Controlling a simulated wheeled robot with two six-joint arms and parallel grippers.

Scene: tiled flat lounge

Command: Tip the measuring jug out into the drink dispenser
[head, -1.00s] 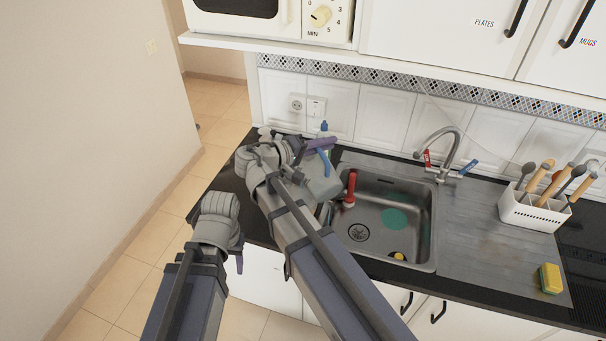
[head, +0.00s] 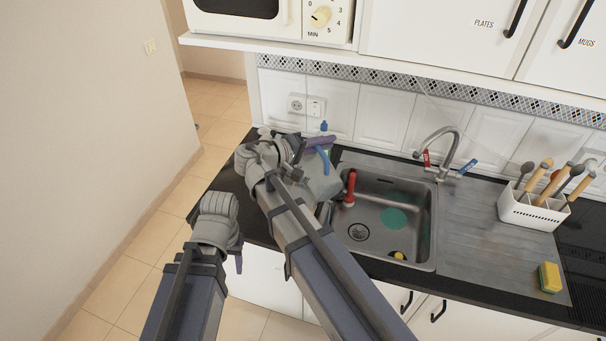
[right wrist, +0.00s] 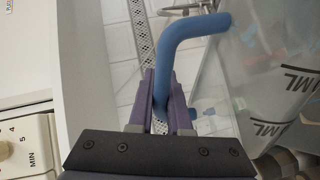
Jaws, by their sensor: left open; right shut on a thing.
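The measuring jug (head: 325,184) is a clear, greyish vessel with a blue handle, held over the counter left of the sink. In the right wrist view the jug (right wrist: 285,75) fills the right side, with dark ML marks turned sideways, so it looks tilted there. My right gripper (head: 318,146) is shut on the handle; its purple fingers (right wrist: 160,108) pinch the blue bar. My left gripper (head: 239,260) is open in front of the counter's left end, with one purple finger showing and the rest behind its wrist. I cannot make out the drink dispenser; my right arm hides part of the counter.
The steel sink (head: 430,245) lies right of the jug, with a red-handled tool (head: 350,187) and the tap (head: 447,150). A blue-capped bottle (head: 324,127) stands by the wall. A white utensil holder (head: 530,213) and a sponge (head: 550,278) are further right. The microwave shelf (head: 270,45) overhangs.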

